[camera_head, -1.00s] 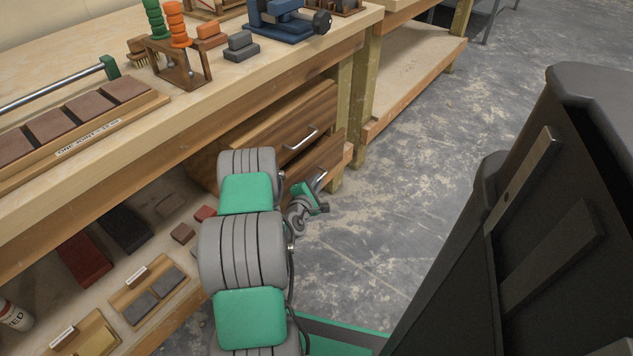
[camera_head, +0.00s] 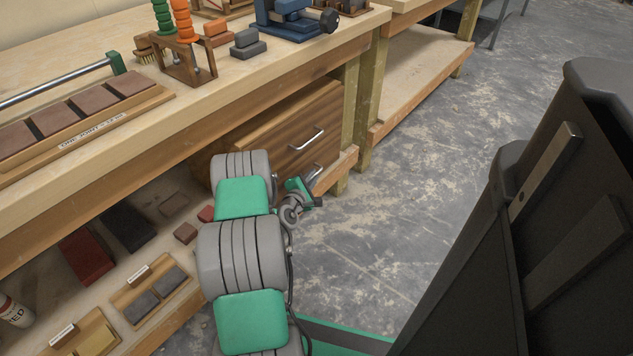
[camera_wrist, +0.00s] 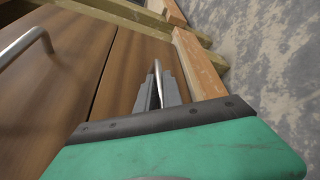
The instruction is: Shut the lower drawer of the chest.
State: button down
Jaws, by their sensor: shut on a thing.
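The wooden chest (camera_head: 262,118) stands under the workbench. Its upper drawer (camera_head: 325,108) is shut, with a metal bar handle (camera_head: 306,140). The lower drawer (camera_wrist: 128,85) shows in the wrist view beside the upper one, past a thin dark seam; its front looks about level with the upper front. My gripper (camera_wrist: 160,92) is shut on the lower drawer's handle (camera_wrist: 158,72), with the fingers on both sides of the bar. In the head view my gripper (camera_head: 311,183) is at the lower front, and my arm hides much of that drawer.
A wooden rail (camera_wrist: 197,62) runs close beside the lower drawer and my fingers. The bench top (camera_head: 225,85) above carries tools and blocks. The lower shelf (camera_head: 150,245) holds bricks and small trays. The concrete floor (camera_head: 410,190) in front is clear.

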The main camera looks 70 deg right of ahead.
jog(key=shift+w+d+r, duration=0.1)
jog(key=shift+w+r, duration=0.05)
jog(key=shift+w, duration=0.05)
jog(key=c, duration=1.8)
grip_release()
jog(key=shift+o, duration=0.2)
jog(key=p+v, duration=0.2)
jog(key=v, duration=0.5)
jog(key=shift+a, duration=0.4)
jog(key=shift+a, duration=0.1)
